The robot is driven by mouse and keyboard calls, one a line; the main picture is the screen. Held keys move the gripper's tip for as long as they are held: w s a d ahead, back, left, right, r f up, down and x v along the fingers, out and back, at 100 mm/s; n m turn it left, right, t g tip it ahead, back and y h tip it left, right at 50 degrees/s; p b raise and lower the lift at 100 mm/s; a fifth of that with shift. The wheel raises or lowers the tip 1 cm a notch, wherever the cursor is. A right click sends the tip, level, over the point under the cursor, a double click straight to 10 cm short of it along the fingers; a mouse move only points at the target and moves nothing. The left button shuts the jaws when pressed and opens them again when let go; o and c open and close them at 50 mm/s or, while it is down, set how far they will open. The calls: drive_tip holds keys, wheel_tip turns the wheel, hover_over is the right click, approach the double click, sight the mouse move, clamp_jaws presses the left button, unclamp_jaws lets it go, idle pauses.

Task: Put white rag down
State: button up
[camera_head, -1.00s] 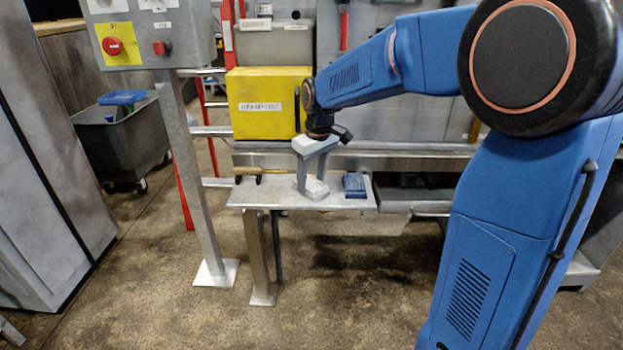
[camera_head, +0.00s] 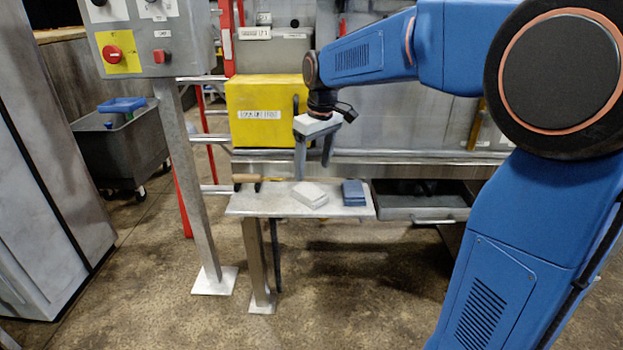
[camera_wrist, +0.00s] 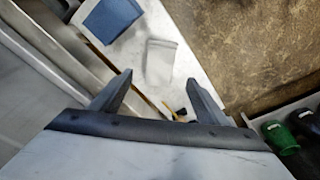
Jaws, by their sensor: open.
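The white rag (camera_head: 310,195) lies folded flat on the small metal shelf (camera_head: 275,207), between a wooden-handled tool and a blue rag. My gripper (camera_head: 313,170) hangs above the shelf, clear of the white rag, with its fingers pointing down. In the wrist view the gripper (camera_wrist: 158,90) shows its two fingers spread apart with nothing between them. The white rag also shows in the wrist view (camera_wrist: 161,62), beyond the fingertips.
The folded blue rag (camera_head: 353,193) lies right of the white rag. The wooden-handled tool (camera_head: 246,181) is at the shelf's back left. A yellow box (camera_head: 266,110) stands behind, and a control panel (camera_head: 150,38) on a post is at left. An open drawer (camera_head: 425,205) is right of the shelf.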

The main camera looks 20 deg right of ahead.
drive_tip(key=r, duration=0.4)
drive_tip(key=shift+s+d+r, duration=0.15)
drive_tip(key=shift+s, duration=0.25)
drive_tip(key=s+d+f+m+t, duration=0.1)
drive_tip(key=s+f, duration=0.3)
drive_tip(key=s, duration=0.6)
drive_tip(key=s+d+f+m+t, duration=0.1)
drive_tip(key=s+d+f+m, duration=0.1)
drive_tip(key=s, duration=0.9)
drive_tip(key=s+d+f+m+t, duration=0.1)
drive_tip(key=s+f, duration=0.4)
drive_tip(key=s, duration=0.5)
drive_tip(key=shift+s+d+f+m+h, duration=0.2)
drive_tip(key=shift+d+f+m+h, duration=0.2)
drive_tip(key=shift+d+m, duration=0.45)
drive_tip(key=shift+d+r, duration=0.1)
drive_tip(key=shift+d, duration=0.05)
